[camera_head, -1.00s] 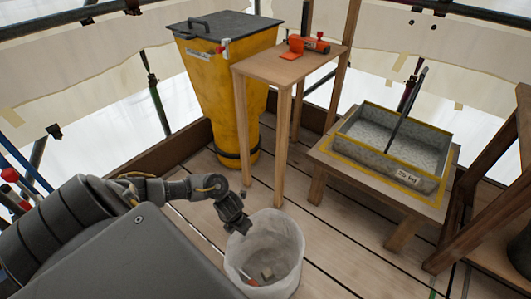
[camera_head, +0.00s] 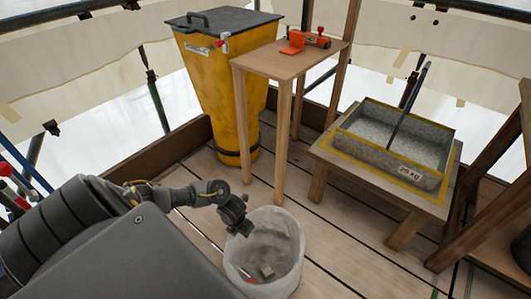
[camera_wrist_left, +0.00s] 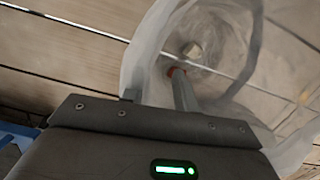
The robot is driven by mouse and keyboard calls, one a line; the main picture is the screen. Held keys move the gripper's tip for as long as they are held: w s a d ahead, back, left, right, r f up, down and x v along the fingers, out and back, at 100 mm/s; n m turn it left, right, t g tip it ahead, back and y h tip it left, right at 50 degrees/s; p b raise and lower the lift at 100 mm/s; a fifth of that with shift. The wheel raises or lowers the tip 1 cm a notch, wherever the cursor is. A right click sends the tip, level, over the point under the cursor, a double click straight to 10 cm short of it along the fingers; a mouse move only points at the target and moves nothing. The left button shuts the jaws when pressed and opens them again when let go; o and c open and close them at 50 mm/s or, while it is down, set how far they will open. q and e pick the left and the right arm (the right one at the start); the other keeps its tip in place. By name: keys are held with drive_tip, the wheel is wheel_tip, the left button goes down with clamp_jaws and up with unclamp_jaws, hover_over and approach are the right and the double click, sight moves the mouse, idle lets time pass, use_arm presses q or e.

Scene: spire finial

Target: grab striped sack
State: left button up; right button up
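No striped sack shows in either view. My left gripper (camera_head: 238,228) hangs over the rim of a white, bag-lined bin (camera_head: 288,238) in the head view, pointing down. In the left wrist view, a grey finger (camera_wrist_left: 184,92) reaches over the bin's pale lining (camera_wrist_left: 145,50). Nothing clearly sits in the gripper, and its opening cannot be made out. My right gripper is out of view.
A yellow hopper (camera_head: 222,90) with a dark lid stands behind a small wooden stand (camera_head: 275,62) holding an orange tool (camera_head: 310,40). A grey tray (camera_head: 352,150) with a rod sits on a low table (camera_head: 335,160) to the right. Small scraps (camera_head: 267,271) lie in the bin.

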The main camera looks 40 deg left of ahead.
use_arm(q)
drive_tip(key=shift+f, duration=0.25)
idle(0.4)
clamp_jaws()
idle(1.4)
